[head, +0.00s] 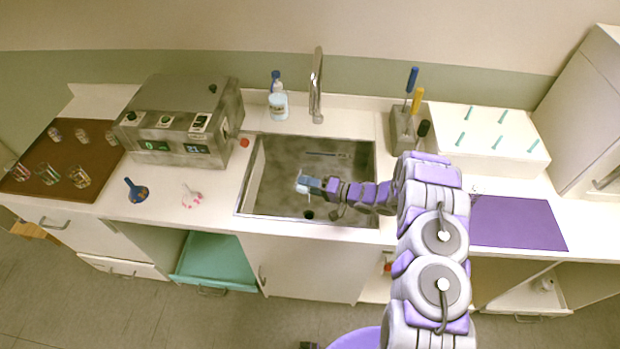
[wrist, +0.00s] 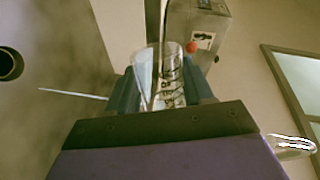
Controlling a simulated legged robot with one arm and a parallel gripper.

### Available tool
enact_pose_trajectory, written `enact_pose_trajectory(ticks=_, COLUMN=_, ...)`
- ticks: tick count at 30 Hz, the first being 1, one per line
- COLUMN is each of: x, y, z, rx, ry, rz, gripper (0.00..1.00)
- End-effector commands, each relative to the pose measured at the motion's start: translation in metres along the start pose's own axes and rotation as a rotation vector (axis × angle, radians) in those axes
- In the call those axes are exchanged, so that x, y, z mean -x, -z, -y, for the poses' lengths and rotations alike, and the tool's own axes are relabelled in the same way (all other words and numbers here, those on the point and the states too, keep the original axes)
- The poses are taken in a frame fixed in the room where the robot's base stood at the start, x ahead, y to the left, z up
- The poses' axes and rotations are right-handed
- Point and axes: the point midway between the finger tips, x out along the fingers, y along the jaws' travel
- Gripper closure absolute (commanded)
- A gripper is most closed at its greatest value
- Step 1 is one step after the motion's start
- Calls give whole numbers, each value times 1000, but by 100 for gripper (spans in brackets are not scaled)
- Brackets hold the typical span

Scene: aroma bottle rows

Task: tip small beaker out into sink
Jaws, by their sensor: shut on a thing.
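My gripper (head: 312,186) is over the sink (head: 247,190), shut on a small clear beaker (head: 302,184). In the wrist view the beaker (wrist: 170,82) sits between the two blue fingers (wrist: 165,92). The surroundings appear turned on their side in that view, so my wrist looks rolled and the beaker tilted. I cannot tell whether any liquid is in it or leaving it. The drain hole (head: 307,214) is just below the gripper in the head view, and a dark round hole (wrist: 9,64) shows at the left edge of the wrist view.
The faucet (head: 317,85) rises behind the sink. A grey machine (head: 180,115) stands to its left, with a blue flask (head: 136,190) and a clear flask (head: 191,197) in front. A brown tray (head: 50,188) holds glassware. A purple mat (head: 517,222) lies at right.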

Motion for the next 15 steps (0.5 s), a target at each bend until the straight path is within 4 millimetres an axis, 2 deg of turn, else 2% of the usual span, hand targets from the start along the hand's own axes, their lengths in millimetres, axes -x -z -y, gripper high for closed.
enact_pose_trajectory(ticks=15, x=1, y=10, z=5, rx=-98, ry=4, rz=13, gripper=84)
